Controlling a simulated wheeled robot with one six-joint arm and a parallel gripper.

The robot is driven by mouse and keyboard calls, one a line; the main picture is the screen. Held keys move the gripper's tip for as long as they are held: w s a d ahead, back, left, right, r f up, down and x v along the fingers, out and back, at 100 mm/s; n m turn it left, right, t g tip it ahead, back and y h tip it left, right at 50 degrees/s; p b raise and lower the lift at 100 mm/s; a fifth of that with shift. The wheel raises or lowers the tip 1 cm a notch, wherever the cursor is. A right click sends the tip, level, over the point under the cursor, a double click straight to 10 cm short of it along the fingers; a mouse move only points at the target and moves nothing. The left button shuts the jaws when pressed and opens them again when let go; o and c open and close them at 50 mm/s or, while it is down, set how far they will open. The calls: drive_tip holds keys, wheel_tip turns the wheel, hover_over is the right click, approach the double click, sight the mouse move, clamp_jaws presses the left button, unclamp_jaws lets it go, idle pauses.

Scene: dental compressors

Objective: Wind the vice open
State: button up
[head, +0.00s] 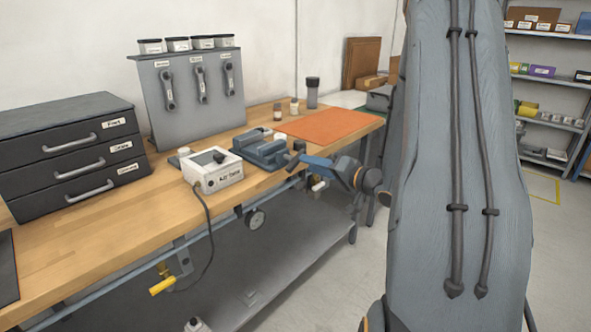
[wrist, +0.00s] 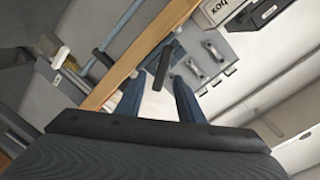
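The blue-grey vice (head: 258,152) stands at the front edge of the wooden workbench in the head view. My gripper (head: 308,161) is at the vice's right front side, just off the bench edge. In the wrist view my gripper (wrist: 160,78) shows two blue fingers spread well apart. A dark bar (wrist: 162,70), probably the vice handle, shows between the fingertips. Neither finger appears closed on it, and I cannot tell its exact depth. The vice's jaw gap is too small to judge.
A white labelled control box (head: 213,172) stands left of the vice. A black drawer cabinet (head: 70,150) and a grey tool panel (head: 195,95) are further left and behind. An orange mat (head: 330,125) lies to the right. A gauge (head: 255,219) hangs below the bench edge.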

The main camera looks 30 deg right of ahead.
sight(298, 163)
drive_tip(key=shift+m+t+y, duration=0.5)
drive_tip(key=shift+m+t, duration=0.1)
drive_tip(key=x, duration=0.4)
drive_tip(key=f+x, duration=0.1)
drive_tip(key=x, duration=0.1)
drive_tip(key=shift+w+a+b, duration=0.1)
drive_tip(key=shift+a+b, duration=0.25)
clamp_jaws()
drive_tip(key=shift+n, duration=0.4)
